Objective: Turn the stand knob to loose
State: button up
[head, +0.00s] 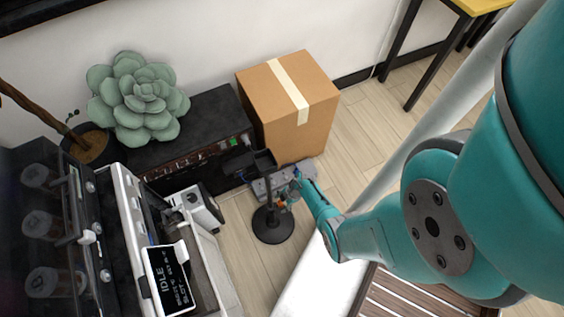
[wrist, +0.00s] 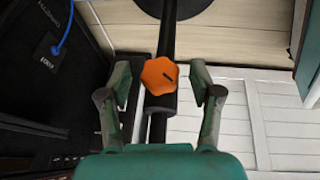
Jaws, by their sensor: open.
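The stand is a black pole on a round black base (head: 273,225), with a dark holder (head: 249,163) at its top in the head view. My gripper (wrist: 160,85) is open, with one finger on each side of the knob and a gap on both sides. In the head view my gripper (head: 290,193) is beside the pole, and the knob there is small and partly hidden.
A cardboard box (head: 290,100) stands behind the stand. A black cabinet (head: 200,125) with a succulent (head: 137,98) is at the left. A machine with an "IDLE" screen (head: 170,278) is at the lower left. Wooden floor (head: 350,135) is clear right of the box.

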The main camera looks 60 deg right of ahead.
jog(key=c, duration=1.1)
jog(key=shift+c, duration=0.2)
jog(key=shift+s+a, duration=0.1)
jog(key=shift+s+f+n+t+h, duration=0.15)
jog(key=shift+n+t+h, duration=0.25)
jog(key=shift+t+h, duration=0.9)
jog(key=shift+s+a+n+t+h, duration=0.1)
jog(key=shift+n+t+h, duration=0.4)
jog(key=shift+t, duration=1.4)
jog(key=shift+f+t+h, duration=0.1)
jog(key=shift+t+h, duration=0.3)
jog(key=shift+t, duration=0.2)
jog(key=o, duration=1.1)
jog(key=shift+o, duration=0.2)
